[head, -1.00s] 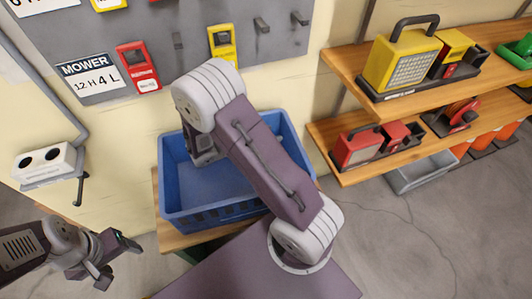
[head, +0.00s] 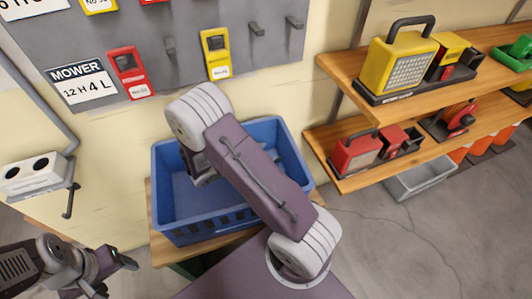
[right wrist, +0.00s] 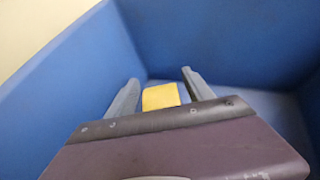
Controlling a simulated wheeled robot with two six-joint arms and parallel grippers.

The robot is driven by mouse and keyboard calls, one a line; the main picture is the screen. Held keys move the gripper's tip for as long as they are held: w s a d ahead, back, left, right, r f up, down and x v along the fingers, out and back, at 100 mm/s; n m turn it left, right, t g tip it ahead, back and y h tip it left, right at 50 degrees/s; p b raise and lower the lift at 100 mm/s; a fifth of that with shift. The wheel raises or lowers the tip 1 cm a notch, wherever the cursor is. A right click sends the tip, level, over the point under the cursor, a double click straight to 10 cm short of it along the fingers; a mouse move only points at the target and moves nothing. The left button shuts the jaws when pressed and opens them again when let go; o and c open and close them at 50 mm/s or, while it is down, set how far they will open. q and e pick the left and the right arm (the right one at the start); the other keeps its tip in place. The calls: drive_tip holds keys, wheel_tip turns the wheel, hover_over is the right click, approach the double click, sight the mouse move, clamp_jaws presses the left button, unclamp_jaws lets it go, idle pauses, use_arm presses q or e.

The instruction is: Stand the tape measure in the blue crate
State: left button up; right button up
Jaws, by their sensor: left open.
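The blue crate (head: 220,222) stands on a small wooden table against the wall. My right arm reaches over it, with the wrist down inside its left part. In the right wrist view, the crate's blue walls (right wrist: 220,35) surround my right gripper (right wrist: 162,76). A yellow block-shaped thing, likely the tape measure (right wrist: 161,97), is between its two fingers, low in the crate. A gap shows beside the yellow thing, so the fingers look open around it. The head view hides the tape measure behind my arm. My left gripper (head: 118,275) is open and empty, outside the crate at lower left.
A grey wall board (head: 190,60) with red and yellow tags hangs behind the crate. A white wall box (head: 38,175) is at left. Wooden shelves (head: 350,180) with a yellow lamp (head: 402,60) and red items stand at right. The floor at lower right is clear.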

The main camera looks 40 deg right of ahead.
drive_tip(key=shift+r, duration=0.2)
drive_tip(key=p+v, duration=0.4)
drive_tip(key=v, duration=0.8)
drive_tip(key=s+m+g+y, duration=0.3)
drive_tip(key=s+m+y, duration=0.3)
drive_tip(key=s+m, duration=0.2)
drive_tip(key=a+m+t+y, duration=0.1)
drive_tip(key=m+y, duration=0.1)
drive_tip(key=m, duration=0.1)
drive_tip(key=a+r+m+t+y, duration=0.1)
drive_tip(key=a+m+y, duration=0.1)
drive_tip(key=m, duration=0.2)
drive_tip(key=a+m+t+y, duration=0.2)
drive_tip(key=m+y, duration=0.1)
drive_tip(key=shift+a+r+m, duration=0.25)
drive_tip(key=shift+m, duration=0.05)
